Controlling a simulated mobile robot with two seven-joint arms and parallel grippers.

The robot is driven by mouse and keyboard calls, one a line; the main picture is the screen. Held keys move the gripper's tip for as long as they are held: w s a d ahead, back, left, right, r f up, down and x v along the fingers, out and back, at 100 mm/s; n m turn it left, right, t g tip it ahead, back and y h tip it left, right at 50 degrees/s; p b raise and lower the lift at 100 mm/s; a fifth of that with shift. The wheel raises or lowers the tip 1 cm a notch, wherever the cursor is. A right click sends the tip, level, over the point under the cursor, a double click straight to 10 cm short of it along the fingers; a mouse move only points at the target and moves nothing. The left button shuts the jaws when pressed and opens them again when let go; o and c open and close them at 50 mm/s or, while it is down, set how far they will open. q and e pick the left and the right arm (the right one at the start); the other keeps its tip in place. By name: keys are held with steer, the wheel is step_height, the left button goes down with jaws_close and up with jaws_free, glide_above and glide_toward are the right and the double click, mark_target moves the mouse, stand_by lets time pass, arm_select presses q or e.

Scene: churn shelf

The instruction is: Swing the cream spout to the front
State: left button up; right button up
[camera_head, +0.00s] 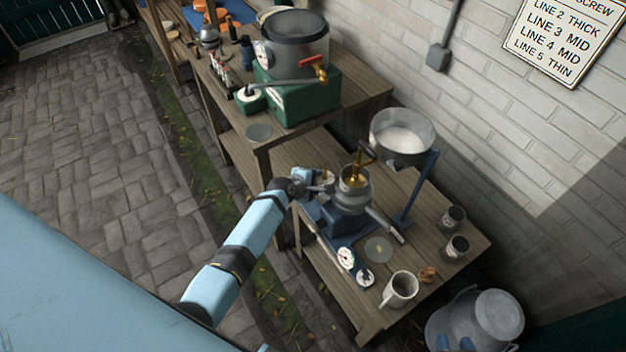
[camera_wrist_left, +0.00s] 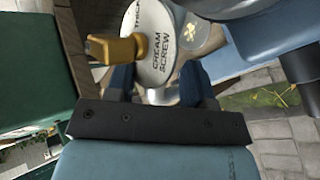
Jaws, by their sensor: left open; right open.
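The cream separator (camera_head: 352,193) is a grey metal body with a brass top on a blue base, on the lower wooden bench. A short spout with a small brass screw (camera_head: 325,174) points left from it. A long grey spout (camera_head: 385,225) points to the lower right. My left gripper (camera_head: 312,187) is at the left-pointing spout. In the left wrist view its dark blue fingers (camera_wrist_left: 155,88) are apart, with a round "CREAM SCREW" plate (camera_wrist_left: 160,45) and a brass knob (camera_wrist_left: 112,48) just beyond. Contact cannot be told. My right gripper (camera_head: 455,343) is open at the bottom edge.
A metal bowl (camera_head: 402,150) stands on a blue post behind. A mug (camera_head: 399,289), dials (camera_head: 346,258) and two tins (camera_head: 457,248) are on the bench. A milk can (camera_head: 480,318) stands at lower right. A green box with a pot (camera_head: 300,95) is on the upper bench.

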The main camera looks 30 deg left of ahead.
arm_select(q)
steer(key=v, duration=1.4)
steer(key=shift+w, duration=0.1)
steer(key=s+d+m, duration=0.5)
steer(key=s+m, duration=0.4)
steer(key=m, duration=0.1)
steer(key=s+d+m, duration=0.5)
steer(key=s+m, duration=0.4)
steer(key=m, duration=0.2)
steer(key=shift+s+f+m, duration=0.25)
steer(key=shift+f+m, duration=0.05)
steer(key=shift+f, duration=0.15)
